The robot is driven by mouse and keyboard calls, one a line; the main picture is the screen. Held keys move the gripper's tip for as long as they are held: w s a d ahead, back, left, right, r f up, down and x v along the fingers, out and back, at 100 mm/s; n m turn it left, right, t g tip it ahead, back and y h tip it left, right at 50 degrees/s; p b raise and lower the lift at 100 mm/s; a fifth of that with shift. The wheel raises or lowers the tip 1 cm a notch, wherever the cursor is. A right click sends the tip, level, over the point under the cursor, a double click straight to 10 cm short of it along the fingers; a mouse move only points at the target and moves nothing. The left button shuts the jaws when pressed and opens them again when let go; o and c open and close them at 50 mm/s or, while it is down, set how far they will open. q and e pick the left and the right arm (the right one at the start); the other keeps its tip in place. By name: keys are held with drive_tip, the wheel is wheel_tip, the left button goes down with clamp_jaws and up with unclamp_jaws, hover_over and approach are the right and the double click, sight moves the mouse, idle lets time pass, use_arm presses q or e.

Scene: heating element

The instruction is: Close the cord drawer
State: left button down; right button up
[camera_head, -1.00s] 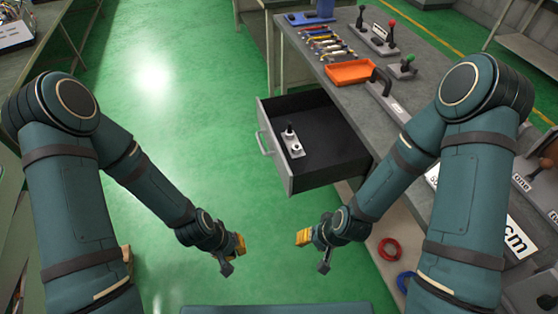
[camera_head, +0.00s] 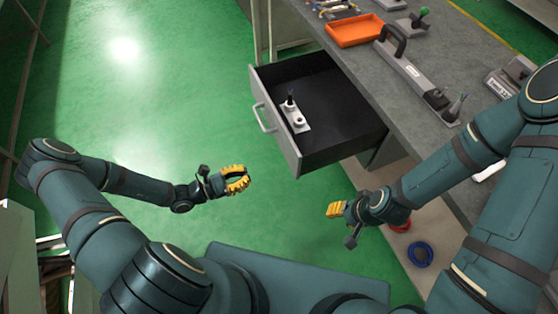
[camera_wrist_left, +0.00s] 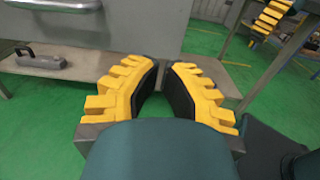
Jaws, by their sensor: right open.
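The grey drawer (camera_head: 276,128) stands open, pulled out to the left from under the workbench. Its front has a pale bar handle (camera_head: 263,118). A small light plate with a dark post and a white ring (camera_head: 295,115) lies inside. My left gripper (camera_head: 240,178) is open and empty, left of and below the drawer front, apart from it. Its yellow fingers (camera_wrist_left: 162,88) stand apart in the left wrist view, with a grey panel behind them. My right gripper (camera_head: 332,210) is open, below the drawer's near corner and not touching it.
The workbench (camera_head: 445,65) at the right carries an orange tray (camera_head: 354,30), a black-handled device (camera_head: 405,65) and a green-knobbed piece (camera_head: 421,19). Blue (camera_head: 420,254) and red rings lie on the lower shelf. The green floor left of the drawer is clear.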

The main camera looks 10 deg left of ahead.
sight(291, 159)
use_arm(q)
drive_tip(key=b+x, duration=0.1)
drive_tip(key=x, duration=1.2)
drive_tip(key=shift+w+d+b, duration=0.15)
drive_tip(key=shift+d+b, duration=0.25)
use_arm(e)
drive_tip(key=shift+w+f, duration=0.15)
drive_tip(key=shift+f, duration=0.8)
drive_tip(key=shift+d, duration=0.1)
